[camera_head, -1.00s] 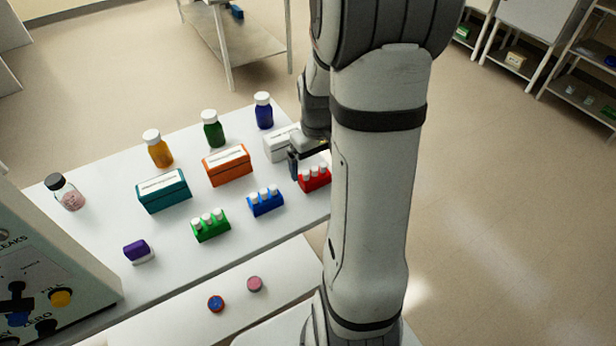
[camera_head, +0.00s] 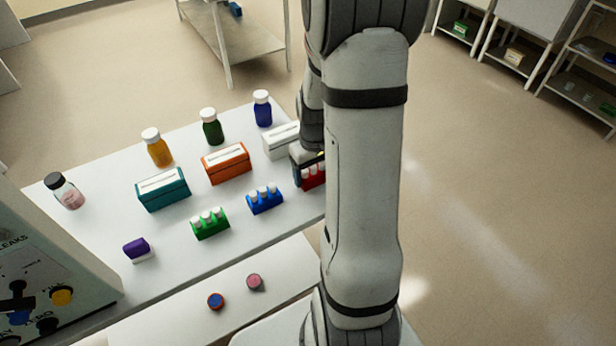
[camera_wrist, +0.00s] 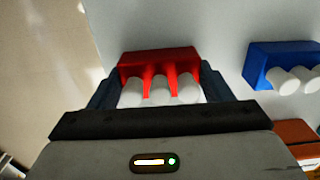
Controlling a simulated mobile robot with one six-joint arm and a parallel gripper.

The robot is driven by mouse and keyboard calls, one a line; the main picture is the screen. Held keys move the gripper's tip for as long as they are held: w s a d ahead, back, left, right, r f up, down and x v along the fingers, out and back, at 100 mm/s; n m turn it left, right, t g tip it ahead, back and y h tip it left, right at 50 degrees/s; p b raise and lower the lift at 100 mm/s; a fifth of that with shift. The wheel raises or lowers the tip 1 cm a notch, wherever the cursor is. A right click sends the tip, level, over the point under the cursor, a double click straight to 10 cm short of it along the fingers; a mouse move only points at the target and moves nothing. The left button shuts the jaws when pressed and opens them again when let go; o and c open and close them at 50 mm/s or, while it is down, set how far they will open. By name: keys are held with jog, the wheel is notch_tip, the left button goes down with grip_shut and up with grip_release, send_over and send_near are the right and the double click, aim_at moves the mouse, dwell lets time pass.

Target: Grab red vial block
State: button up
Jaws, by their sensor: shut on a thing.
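The red vial block (camera_head: 312,178) stands near the right end of the white table, partly hidden by my arm and gripper. In the wrist view the red vial block (camera_wrist: 158,62) shows its white-capped vials between my two fingers. My gripper (camera_wrist: 160,88) is shut on it, with one dark finger at each side. In the head view my gripper (camera_head: 306,170) is at the block, mostly hidden by the arm. I cannot tell whether the block is clear of the table.
A blue vial block (camera_head: 265,200) stands just left of the red one, with a green vial block (camera_head: 210,224) beyond it. Behind are white (camera_head: 281,141), orange (camera_head: 226,164) and teal (camera_head: 163,190) boxes. Several bottles line the back. The table's right edge is close.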

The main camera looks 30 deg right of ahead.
jog(key=c, duration=0.4)
jog(key=shift+c, duration=0.2)
jog(key=shift+r, duration=0.15)
